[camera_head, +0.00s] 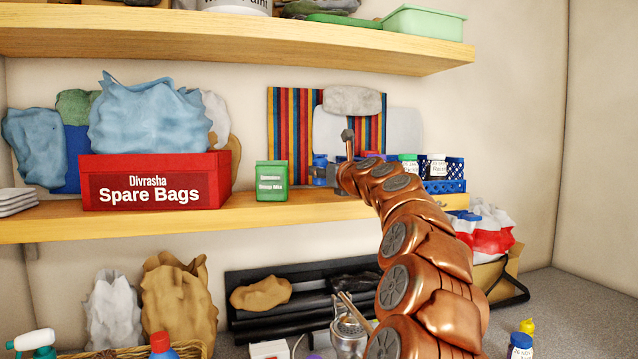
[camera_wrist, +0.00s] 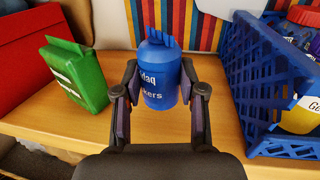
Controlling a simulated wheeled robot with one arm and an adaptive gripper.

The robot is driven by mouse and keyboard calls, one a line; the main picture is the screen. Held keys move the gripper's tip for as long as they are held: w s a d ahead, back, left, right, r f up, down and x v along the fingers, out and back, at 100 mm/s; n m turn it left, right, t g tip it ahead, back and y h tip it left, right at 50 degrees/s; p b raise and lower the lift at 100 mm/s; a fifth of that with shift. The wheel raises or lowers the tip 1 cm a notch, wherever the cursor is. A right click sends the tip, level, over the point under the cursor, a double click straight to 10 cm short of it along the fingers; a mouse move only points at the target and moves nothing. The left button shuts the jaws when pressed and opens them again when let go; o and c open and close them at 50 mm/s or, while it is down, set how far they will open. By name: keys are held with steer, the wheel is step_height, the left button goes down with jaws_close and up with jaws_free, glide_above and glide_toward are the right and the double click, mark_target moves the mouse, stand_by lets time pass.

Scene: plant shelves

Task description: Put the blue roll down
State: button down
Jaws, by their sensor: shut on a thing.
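The blue roll (camera_wrist: 160,80) is an upright blue cylinder with white lettering and a ridged top. It sits between the two dark fingers of my gripper (camera_wrist: 160,98), which is shut on it. In the head view, a bit of the roll (camera_head: 319,161) shows beside my gripper (camera_head: 326,176), over the front part of the middle wooden shelf (camera_head: 255,211). The fingers hide the roll's sides. I cannot tell whether its base touches the shelf.
A green box (camera_head: 271,182) stands left of the roll, beside the red Spare Bags box (camera_head: 155,183). A blue crate (camera_head: 444,186) with several jars is close on the right. A striped board (camera_head: 292,125) stands behind. Bare shelf shows between the green box and the crate.

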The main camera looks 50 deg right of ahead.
mark_target(320, 184)
steer(key=shift+x, duration=0.95)
steer(key=shift+a+f, duration=0.15)
steer(key=shift+f, duration=1.65)
steer(key=shift+f, duration=0.1)
steer(key=c, duration=0.7)
jaws_free()
steer(key=shift+o, duration=0.2)
steer(key=shift+s, duration=0.1)
steer(key=b+v, duration=0.2)
steer(key=v, duration=0.9)
steer(key=shift+s+a, duration=0.2)
steer(key=shift+s, duration=0.15)
